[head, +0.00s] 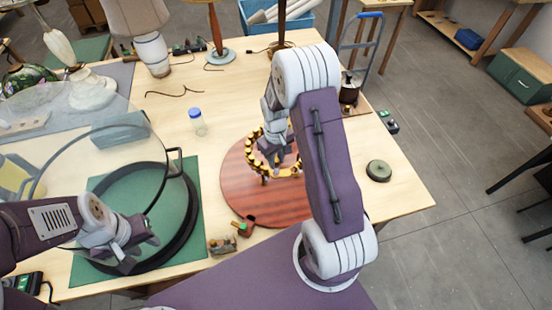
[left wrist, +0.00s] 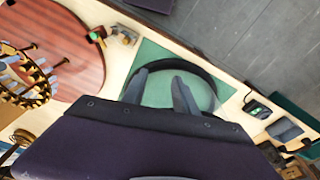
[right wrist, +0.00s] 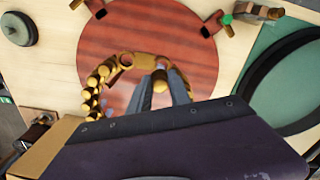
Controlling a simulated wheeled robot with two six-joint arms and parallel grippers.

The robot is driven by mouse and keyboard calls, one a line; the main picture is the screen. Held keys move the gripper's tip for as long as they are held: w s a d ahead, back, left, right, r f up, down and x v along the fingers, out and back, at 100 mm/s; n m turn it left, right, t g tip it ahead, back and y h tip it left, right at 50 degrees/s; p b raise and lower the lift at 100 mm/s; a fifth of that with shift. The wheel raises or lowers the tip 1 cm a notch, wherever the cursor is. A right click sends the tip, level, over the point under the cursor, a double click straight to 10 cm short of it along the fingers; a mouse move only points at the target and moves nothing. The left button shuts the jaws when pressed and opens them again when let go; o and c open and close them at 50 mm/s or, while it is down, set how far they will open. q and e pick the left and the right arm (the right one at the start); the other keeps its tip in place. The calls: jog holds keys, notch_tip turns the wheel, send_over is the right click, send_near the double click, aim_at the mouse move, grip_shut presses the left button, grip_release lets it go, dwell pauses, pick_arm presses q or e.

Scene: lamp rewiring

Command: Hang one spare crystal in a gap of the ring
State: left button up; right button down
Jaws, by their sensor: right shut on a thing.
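The gold ring (head: 256,158) stands over a round reddish wooden board (head: 238,200) in the middle of the table. In the right wrist view the ring (right wrist: 103,72) carries several gold pieces along its left side. My right gripper (head: 283,166) is at the ring, with its fingers pointing down. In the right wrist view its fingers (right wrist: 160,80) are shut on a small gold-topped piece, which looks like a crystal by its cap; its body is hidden. The ring (left wrist: 36,74) also shows in the left wrist view, with pale crystals by it. My left gripper (head: 145,243) is open and empty over the green mat (left wrist: 190,62).
A blue-capped jar (head: 197,122) stands behind the board. Small clamps (head: 222,245) are at the front edge. A dark round disc (head: 379,170) lies at right.

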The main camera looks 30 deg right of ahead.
aim_at(276, 174)
jog(key=f+b, duration=0.2)
jog(key=f, duration=0.1)
jog(key=shift+a, duration=0.2)
jog(key=shift+d+f+b, duration=0.15)
jog(key=shift+f+b, duration=0.5)
jog(key=shift+f, duration=0.3)
jog(key=shift+r, duration=0.1)
jog(key=shift+f+b, duration=0.3)
jog(key=shift+f, duration=0.25)
jog(key=c, duration=1.1)
grip_release()
jog(key=shift+r, duration=0.1)
